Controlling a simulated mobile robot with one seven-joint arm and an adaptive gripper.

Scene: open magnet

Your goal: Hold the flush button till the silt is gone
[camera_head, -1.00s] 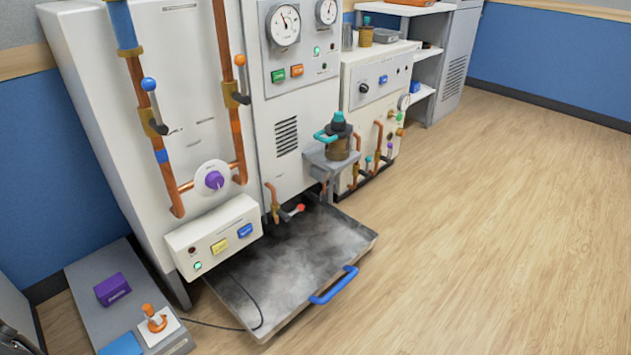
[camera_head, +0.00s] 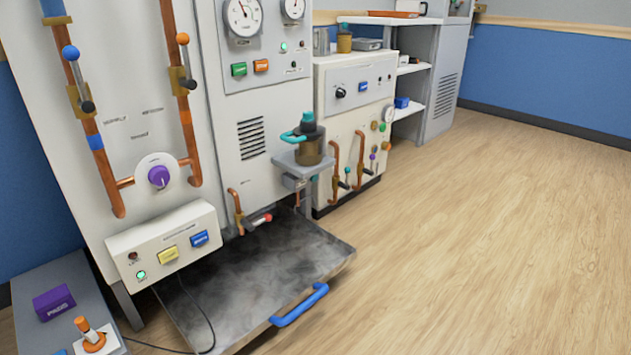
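No button label for flush is readable. The low control box (camera_head: 172,240) on the white machine carries a yellow button (camera_head: 168,255), a blue button (camera_head: 199,239) and a lit green lamp (camera_head: 141,275). Green (camera_head: 239,69) and orange (camera_head: 261,66) buttons sit below the gauges. A wide, shallow metal tray (camera_head: 333,259) with a blue handle (camera_head: 299,306) lies below the machine. Its floor has cloudy dark and pale grey patches; I cannot tell whether these are silt. A brown jar with a dark top (camera_head: 308,141) stands on a small bracket shelf. My gripper is not in view.
A low grey bench (camera_head: 70,290) at left holds a purple block (camera_head: 54,303) and an orange-handled joystick (camera_head: 92,337). A black cable (camera_head: 200,308) hangs over the tray. A second white machine (camera_head: 345,110) and shelves (camera_head: 432,72) stand behind. The wooden floor at right is clear.

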